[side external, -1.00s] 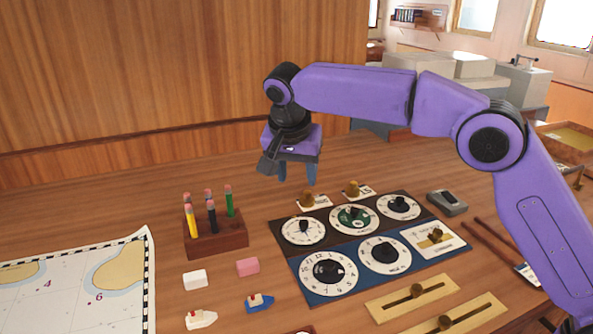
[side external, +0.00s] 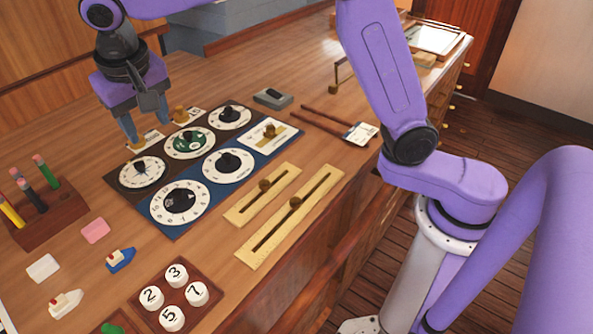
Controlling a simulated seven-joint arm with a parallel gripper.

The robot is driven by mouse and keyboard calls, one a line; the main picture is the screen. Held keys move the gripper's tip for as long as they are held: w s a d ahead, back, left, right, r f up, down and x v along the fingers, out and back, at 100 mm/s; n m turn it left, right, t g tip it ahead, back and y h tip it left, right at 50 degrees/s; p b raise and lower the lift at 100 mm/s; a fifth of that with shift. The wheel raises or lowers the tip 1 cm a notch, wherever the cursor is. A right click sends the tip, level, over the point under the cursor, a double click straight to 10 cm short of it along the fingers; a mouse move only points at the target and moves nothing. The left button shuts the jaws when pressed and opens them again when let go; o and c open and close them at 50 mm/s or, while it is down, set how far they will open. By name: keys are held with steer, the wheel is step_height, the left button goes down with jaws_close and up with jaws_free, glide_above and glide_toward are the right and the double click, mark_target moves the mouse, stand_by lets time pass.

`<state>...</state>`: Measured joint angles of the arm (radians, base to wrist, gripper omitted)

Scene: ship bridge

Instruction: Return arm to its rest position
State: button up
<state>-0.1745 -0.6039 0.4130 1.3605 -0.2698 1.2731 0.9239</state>
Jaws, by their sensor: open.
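My gripper (side external: 148,132) is at the upper left of the side external view, pointing down with its two blue fingers spread apart. It is open and nothing shows between the fingers. It hangs above the back left of the dial panel (side external: 206,206), near the brass knobs behind it. I cannot tell exactly how high the fingertips are above the desk. The purple arm links reach out of the top of the picture and come back down to my base at the right.
A pencil block (side external: 62,213) stands at the left. Two brass slider plates (side external: 291,217), toy boats (side external: 121,260), erasers (side external: 95,231) and a tray of numbered discs (side external: 172,297) lie in front. A grey device (side external: 272,98) and dark sticks (side external: 318,128) lie to the right.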

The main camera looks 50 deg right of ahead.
steer(key=s+d+f+n+g, duration=0.1)
steer(key=s+d+f+n, duration=0.2)
steer(key=s+d, duration=0.5)
steer(key=s+d+f+n+g+y, duration=0.1)
steer(key=s+d+n, duration=0.5)
steer(key=s, duration=0.6)
steer(key=s+d+f+n, duration=0.4)
steer(key=s+d, duration=0.5)
steer(key=s, duration=0.2)
steer(key=shift+d+f+g+y, duration=0.3)
steer(key=shift+f+g+y, duration=0.05)
steer(key=shift+g+y, duration=0.05)
